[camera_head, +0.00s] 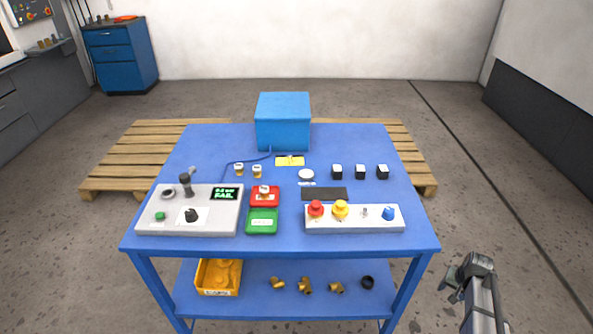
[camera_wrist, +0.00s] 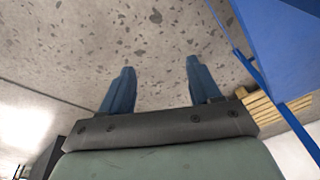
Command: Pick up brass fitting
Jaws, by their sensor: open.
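Several brass fittings lie on the lower shelf (camera_head: 255,304) of the blue table: an elbow-like one (camera_head: 277,283), a branched one (camera_head: 304,286) and another (camera_head: 337,288). Two small brass-and-white pieces, a left one (camera_head: 239,169) and a right one (camera_head: 257,171), stand on the tabletop. Whether they are fittings or valves I cannot tell. My gripper (camera_wrist: 158,85) is open and empty, with its two blue fingers apart over bare floor. In the head view my arm is right of the table, away from all the fittings.
The blue table (camera_head: 290,248) carries a grey test unit (camera_head: 216,226), a red tray (camera_head: 276,201), a green tray (camera_head: 262,228), a button panel (camera_head: 355,225) and a blue box (camera_head: 283,121). A yellow bin (camera_head: 203,279) and black ring (camera_head: 367,282) sit below.

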